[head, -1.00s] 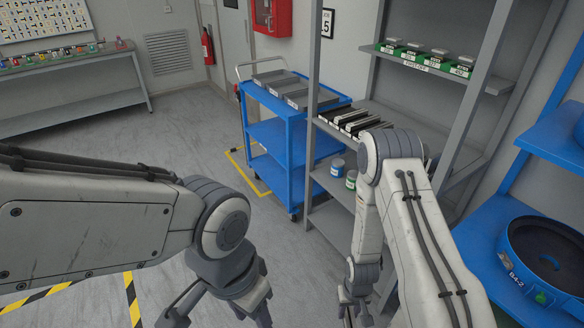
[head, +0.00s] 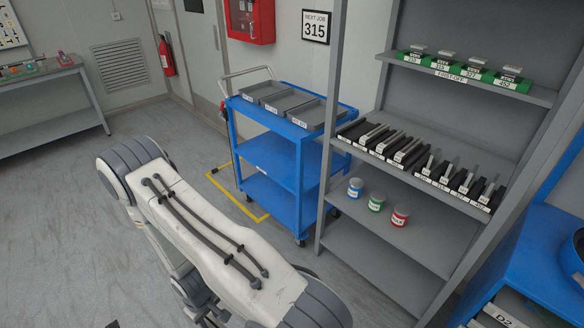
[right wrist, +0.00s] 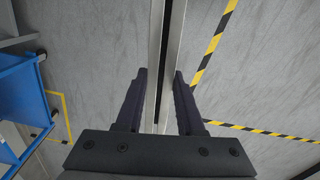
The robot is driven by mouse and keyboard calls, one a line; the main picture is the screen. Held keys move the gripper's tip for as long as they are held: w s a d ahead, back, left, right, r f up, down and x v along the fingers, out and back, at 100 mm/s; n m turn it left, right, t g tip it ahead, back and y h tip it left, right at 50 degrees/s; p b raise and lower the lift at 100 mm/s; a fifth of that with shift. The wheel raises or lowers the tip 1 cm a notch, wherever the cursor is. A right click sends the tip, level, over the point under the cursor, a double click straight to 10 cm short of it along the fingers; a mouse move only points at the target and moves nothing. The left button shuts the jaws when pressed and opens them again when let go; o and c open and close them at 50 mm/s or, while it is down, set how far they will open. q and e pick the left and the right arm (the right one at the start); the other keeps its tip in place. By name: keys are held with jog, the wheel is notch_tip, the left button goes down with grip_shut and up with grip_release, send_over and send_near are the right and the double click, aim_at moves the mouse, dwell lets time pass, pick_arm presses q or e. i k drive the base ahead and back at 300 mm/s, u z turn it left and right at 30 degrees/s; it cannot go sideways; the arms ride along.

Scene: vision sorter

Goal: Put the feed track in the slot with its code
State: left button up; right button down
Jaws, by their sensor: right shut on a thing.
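In the right wrist view my right gripper (right wrist: 160,100) is shut on the feed track (right wrist: 156,60), a long pale metal rail with a dark groove. The track runs out of the top of that view, and floor shows beyond it. In the head view a rack of dark slots (head: 386,146) with pale strips and white labels is on the middle shelf. A second labelled rack (head: 460,187) stands to its right. Their small codes are hard to read. A wall sign (head: 316,26) reads NEXT JOB 315. My left gripper is out of view.
A blue cart (head: 300,138) with grey trays stands left of the grey shelf unit (head: 333,110). Blue, green and red cans (head: 377,202) stand on a lower shelf. A green block holder (head: 455,72) is above.

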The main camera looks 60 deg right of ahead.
aim_at(360, 130)
jog(key=i, duration=1.3)
jog(key=z, duration=1.2)
jog(key=i, duration=0.75)
jog(key=z, duration=0.8)
